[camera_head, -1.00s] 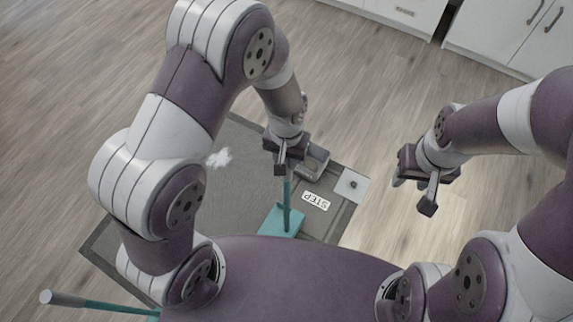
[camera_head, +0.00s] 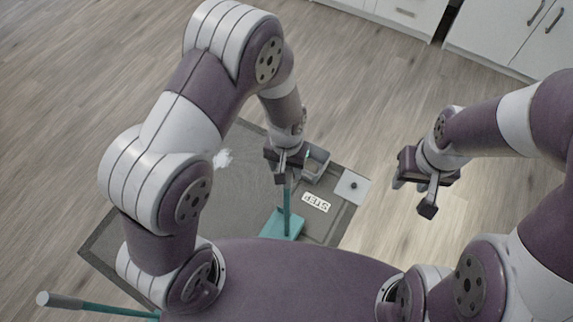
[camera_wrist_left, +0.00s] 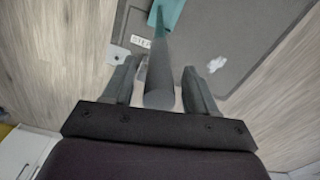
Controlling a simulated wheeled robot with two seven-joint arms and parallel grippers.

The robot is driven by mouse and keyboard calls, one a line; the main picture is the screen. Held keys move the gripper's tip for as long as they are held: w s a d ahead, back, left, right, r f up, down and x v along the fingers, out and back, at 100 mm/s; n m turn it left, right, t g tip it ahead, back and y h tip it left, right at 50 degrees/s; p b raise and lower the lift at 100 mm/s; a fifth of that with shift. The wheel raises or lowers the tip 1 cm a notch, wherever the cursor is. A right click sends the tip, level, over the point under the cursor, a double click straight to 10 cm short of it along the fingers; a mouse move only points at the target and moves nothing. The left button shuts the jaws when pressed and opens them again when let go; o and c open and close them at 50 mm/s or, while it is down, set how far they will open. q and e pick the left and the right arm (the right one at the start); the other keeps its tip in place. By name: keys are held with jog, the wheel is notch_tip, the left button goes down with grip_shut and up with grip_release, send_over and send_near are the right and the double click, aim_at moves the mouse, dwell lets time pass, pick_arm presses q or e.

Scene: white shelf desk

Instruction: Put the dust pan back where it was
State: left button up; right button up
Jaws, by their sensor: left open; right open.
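The dust pan has a teal pan (camera_head: 284,224) on the dark mat and a long upright teal handle. My left gripper (camera_head: 289,165) is over the top of this handle, with its jaws open. In the left wrist view the handle's grey end (camera_wrist_left: 160,88) lies between the two spread fingers, with a gap visible on each side. The pan is partly cut off at the top of that view (camera_wrist_left: 167,14). My right gripper (camera_head: 424,185) is open and empty, off to the right above the wooden floor.
The dark mat (camera_head: 125,235) bears a STEP label and a white fluffy patch (camera_head: 222,159). Another teal stick (camera_head: 105,306) lies lower left. White cabinets (camera_head: 510,35) stand at the back right.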

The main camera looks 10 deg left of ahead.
pick_arm(q)
notch_tip(320, 180, up, 11)
jog(key=shift+r+p, duration=0.2)
jog(key=shift+p, duration=0.95)
jog(key=shift+r, duration=0.35)
jog(key=s+a+r+n+t, duration=0.1)
jog(key=s+a+r, duration=0.25)
jog(key=a, duration=0.25)
jog(key=s+a+r+n, duration=0.1)
jog(key=s+a+r, duration=0.1)
jog(key=s+a, duration=0.25)
notch_tip(320, 180, up, 13)
jog(key=w+p, duration=0.1)
jog(key=p, duration=1.1)
jog(key=shift+a+f+p, duration=0.2)
jog(key=shift+a+p, duration=0.05)
jog(key=shift+p, duration=0.05)
